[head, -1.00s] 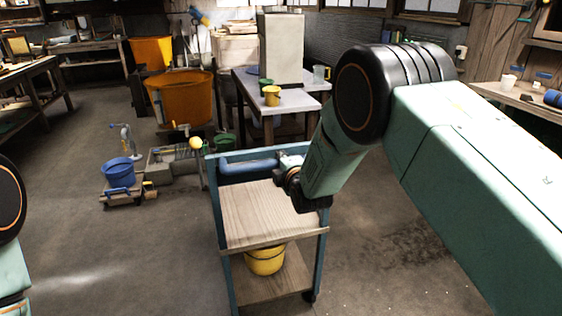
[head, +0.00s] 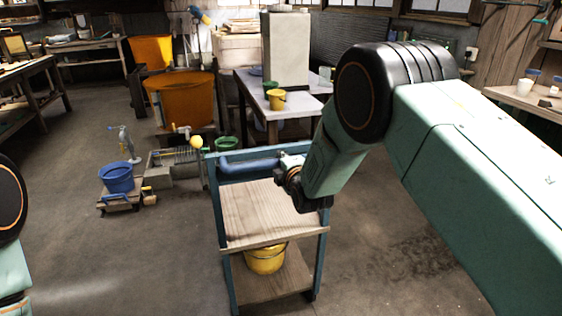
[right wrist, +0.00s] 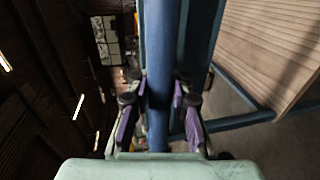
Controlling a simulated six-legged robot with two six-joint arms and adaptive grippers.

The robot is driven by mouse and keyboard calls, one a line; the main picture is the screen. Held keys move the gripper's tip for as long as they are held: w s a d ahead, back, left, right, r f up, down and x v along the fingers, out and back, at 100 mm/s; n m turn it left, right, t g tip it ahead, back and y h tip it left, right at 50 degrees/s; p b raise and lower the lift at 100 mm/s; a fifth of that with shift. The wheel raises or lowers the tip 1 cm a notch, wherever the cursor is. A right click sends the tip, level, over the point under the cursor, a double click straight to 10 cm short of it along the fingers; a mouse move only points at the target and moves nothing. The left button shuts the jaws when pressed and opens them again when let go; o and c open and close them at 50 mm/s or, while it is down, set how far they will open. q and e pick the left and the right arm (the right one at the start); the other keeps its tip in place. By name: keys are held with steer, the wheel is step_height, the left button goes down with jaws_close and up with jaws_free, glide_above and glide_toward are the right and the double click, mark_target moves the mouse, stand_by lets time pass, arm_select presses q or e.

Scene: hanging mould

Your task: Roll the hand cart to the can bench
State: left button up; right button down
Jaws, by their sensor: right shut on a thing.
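The hand cart (head: 322,205) has a blue frame and two wooden shelves. It stands upright in front of me in the head view. Its blue handle bar (head: 245,166) runs across the top on the far side. My right gripper (head: 290,167) is shut on this bar near its right end. In the right wrist view the purple-sided fingers (right wrist: 158,103) flank the blue bar (right wrist: 158,50). A pale-topped bench (head: 250,88) beyond the cart bears small green (head: 270,86) and yellow (head: 276,100) cans, probably the can bench. My left gripper is out of view.
A yellow bucket (head: 265,260) sits on the cart's lower shelf. A blue bucket (head: 116,178) on a low trolley, a grey trough (head: 172,165) and an orange tub (head: 182,102) stand left of the bench. Floor (head: 400,235) right of the cart is clear.

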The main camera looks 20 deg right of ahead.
steer(key=shift+w+r, duration=0.1)
steer(key=shift+r, duration=0.4)
steer(key=shift+w+f, duration=0.25)
steer(key=shift+s, duration=0.1)
steer(key=c, duration=1.5)
jaws_free()
steer(key=shift+r, duration=0.1)
steer(key=o, duration=0.3)
steer(key=shift+f, duration=0.2)
steer(key=shift+s, duration=0.1)
steer(key=s, duration=0.4)
steer(key=s+r, duration=0.1)
steer(key=s, duration=0.2)
steer(key=s+r, duration=0.1)
steer(key=s, duration=0.3)
steer(key=shift+s+d+r, duration=0.2)
steer(key=shift+s, duration=0.15)
